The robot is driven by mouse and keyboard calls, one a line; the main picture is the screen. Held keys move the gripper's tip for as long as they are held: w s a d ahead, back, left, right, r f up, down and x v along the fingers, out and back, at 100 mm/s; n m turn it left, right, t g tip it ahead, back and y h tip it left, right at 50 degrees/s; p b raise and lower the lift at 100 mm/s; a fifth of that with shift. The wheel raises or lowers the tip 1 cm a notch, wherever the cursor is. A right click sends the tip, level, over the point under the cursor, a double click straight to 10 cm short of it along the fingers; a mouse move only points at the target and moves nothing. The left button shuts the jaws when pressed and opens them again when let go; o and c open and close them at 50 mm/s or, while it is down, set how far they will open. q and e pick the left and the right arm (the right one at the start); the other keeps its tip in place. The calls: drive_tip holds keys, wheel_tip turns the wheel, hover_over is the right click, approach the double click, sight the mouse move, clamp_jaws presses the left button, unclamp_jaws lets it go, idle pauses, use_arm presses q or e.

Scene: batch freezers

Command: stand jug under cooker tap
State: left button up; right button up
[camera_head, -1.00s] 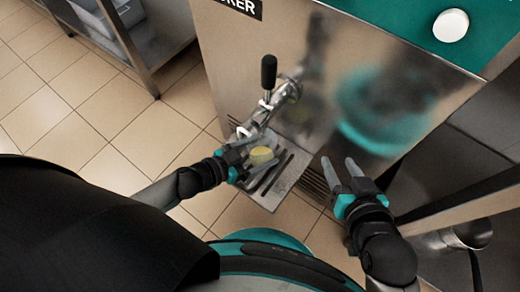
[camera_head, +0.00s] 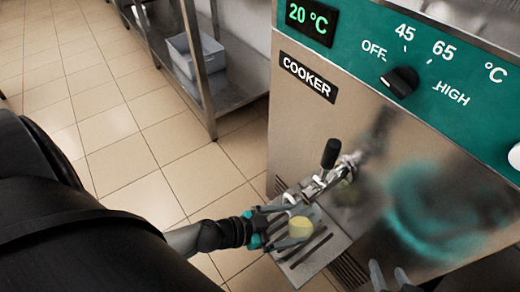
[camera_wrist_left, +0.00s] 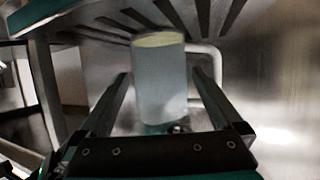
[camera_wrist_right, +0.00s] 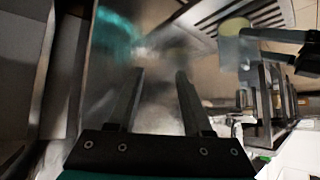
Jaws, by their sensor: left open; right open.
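The jug (camera_head: 301,228), a pale cylinder with yellow at its top, is at the slotted drip tray (camera_head: 318,262) below the cooker tap (camera_head: 322,182). The tap has a black handle. My left gripper (camera_head: 288,226) is open, with its fingers on either side of the jug. The left wrist view shows the jug's pale body (camera_wrist_left: 160,88) between the spread fingers; I cannot tell whether they touch it. My right gripper (camera_head: 388,274) is open and empty, low in front of the cooker. The jug (camera_wrist_right: 235,27) also shows in the right wrist view.
The steel cooker (camera_head: 300,125) has a teal panel with a temperature knob (camera_head: 400,81) and a display reading 20 °C. A steel shelf unit (camera_head: 200,75) holds a grey bin (camera_head: 193,55) at the back. The tiled floor (camera_head: 110,125) at left is clear.

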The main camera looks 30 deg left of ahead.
use_arm(q)
drive_tip(key=p+v, duration=0.1)
drive_tip(key=v, duration=0.7)
drive_tip(key=s+d+r+m+g+h, duration=0.25)
drive_tip(key=d+r+g, duration=0.2)
drive_tip(key=d, duration=0.65)
drive_tip(key=w+a+r+n+y, duration=0.2)
drive_tip(key=a+r+n+y, duration=0.1)
drive_tip(key=a+n+y, duration=0.4)
drive_tip(key=shift+w+a+r+n+y, duration=0.4)
drive_tip(key=shift+a+y, duration=0.15)
drive_tip(key=shift+y, duration=0.7)
use_arm(e)
drive_tip(key=s+d+g, duration=0.1)
drive_tip(key=s+d+g+h, duration=0.1)
drive_tip(key=d, duration=0.1)
drive_tip(key=shift+s+d+r+g, duration=0.15)
drive_tip(key=shift+s+g, duration=0.1)
drive_tip(key=shift+g, duration=0.05)
